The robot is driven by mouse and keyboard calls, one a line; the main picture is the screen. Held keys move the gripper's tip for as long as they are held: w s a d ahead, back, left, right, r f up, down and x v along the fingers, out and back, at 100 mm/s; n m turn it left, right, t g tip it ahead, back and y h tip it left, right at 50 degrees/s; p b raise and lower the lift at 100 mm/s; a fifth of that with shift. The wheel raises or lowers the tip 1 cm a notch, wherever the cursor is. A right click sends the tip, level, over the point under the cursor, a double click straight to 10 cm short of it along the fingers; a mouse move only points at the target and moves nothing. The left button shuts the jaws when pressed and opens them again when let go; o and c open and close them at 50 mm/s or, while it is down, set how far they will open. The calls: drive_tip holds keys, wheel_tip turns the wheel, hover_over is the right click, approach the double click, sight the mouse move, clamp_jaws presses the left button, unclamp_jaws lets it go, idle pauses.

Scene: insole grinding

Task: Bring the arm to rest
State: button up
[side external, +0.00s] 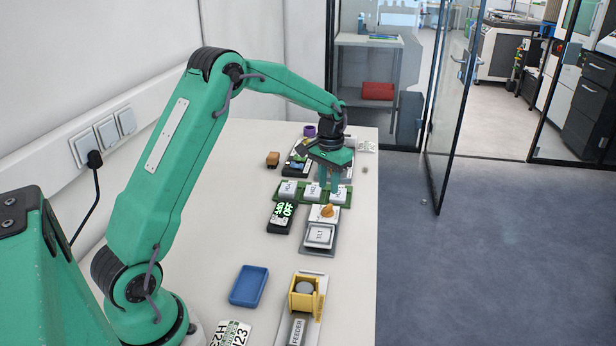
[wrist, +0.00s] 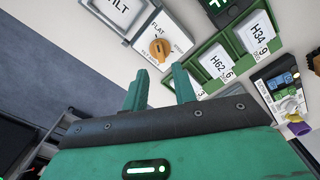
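My gripper (side external: 328,182) hangs from the arm over the right part of a green rack (side external: 301,199), fingers pointing down. In the wrist view, my gripper (wrist: 160,90) has its two green fingers apart with nothing held between them. The rack holds white labelled blocks: one at the left (side external: 288,187), one in the middle (side external: 313,190) and one at the right (side external: 338,194). The wrist view shows blocks marked H34 (wrist: 257,37) and H62 (wrist: 215,63); the third is mostly hidden behind a finger. I cannot tell whether the fingers touch it.
An orange knob (side external: 327,211) and a TILT pad (side external: 319,235) stand in front of the rack, beside a black display (side external: 282,216). A blue tray (side external: 249,287) and yellow feeder (side external: 305,297) are nearer. A dark device sits behind. The table's right edge is close.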

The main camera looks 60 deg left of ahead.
drive_tip(key=s+d+r+m+t, duration=0.1)
drive_tip(key=s+d+r, duration=0.3)
drive_tip(key=s+r, duration=0.25)
drive_tip(key=s+d+r+t, duration=0.2)
drive_tip(key=s+d+r, duration=0.35)
drive_tip(key=r, duration=0.25)
drive_tip(key=s+d+m+t, duration=0.1)
drive_tip(key=s+d, duration=0.4)
drive_tip(key=s, duration=1.1)
drive_tip(key=shift+s+r+t, duration=0.15)
drive_tip(key=shift+s+t, duration=0.15)
drive_tip(key=shift+t, duration=0.5)
